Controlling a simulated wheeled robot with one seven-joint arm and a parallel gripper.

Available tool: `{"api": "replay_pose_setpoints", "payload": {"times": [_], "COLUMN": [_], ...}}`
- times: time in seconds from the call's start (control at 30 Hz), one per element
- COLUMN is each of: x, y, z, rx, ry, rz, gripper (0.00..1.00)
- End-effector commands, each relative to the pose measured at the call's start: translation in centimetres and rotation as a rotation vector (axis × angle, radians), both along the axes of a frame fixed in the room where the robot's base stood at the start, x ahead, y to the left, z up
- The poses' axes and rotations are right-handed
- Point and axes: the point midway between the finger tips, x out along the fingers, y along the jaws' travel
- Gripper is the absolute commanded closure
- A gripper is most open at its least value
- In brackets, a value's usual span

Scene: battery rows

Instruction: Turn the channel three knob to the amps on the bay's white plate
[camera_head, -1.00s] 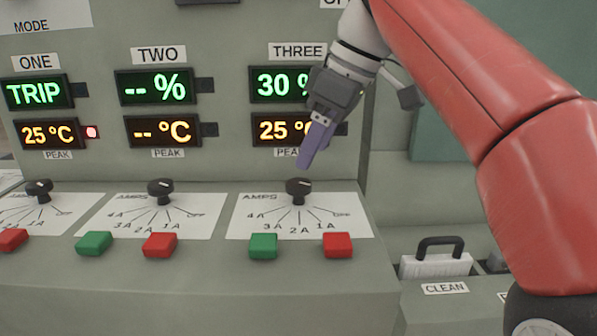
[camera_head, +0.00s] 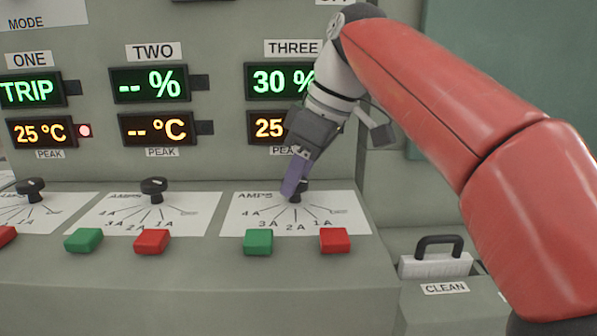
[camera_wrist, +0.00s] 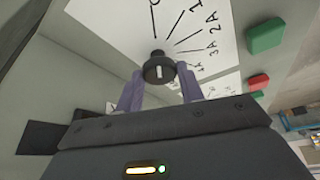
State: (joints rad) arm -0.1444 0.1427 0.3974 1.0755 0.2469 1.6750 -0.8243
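The black channel three knob (camera_head: 302,190) stands on the bay's white AMPS plate (camera_head: 345,208), under the THREE displays. The plate carries lines marked 4A, 3A, 2A and 1A. My gripper (camera_head: 290,190) points down at the knob, and its purple fingers partly cover it. The gripper is open and holds nothing. A pale mark shows on the knob's face, but I cannot tell which amps line it matches.
A green button (camera_head: 258,241) and a red button (camera_head: 334,240) sit just in front of the plate. The channel two knob (camera_head: 153,188) and its plate lie to the left. The THREE display (camera_head: 280,81) reads 30 %. A handled case (camera_head: 437,262) stands at the lower right.

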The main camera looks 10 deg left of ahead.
Motion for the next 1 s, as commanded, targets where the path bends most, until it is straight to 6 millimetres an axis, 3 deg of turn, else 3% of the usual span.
{"api": "replay_pose_setpoints", "payload": {"times": [0.1,0.47,1.0], "x": [0.01,-0.08,-0.38], "y": [0.00,0.01,0.19], "z": [0.00,0.10,0.31], "rx": [0.000,-0.001,-0.002], "ry": [0.000,0.001,0.000], "rz": [0.000,-0.078,-0.534], "gripper": [0.85,0.85,0.85]}}
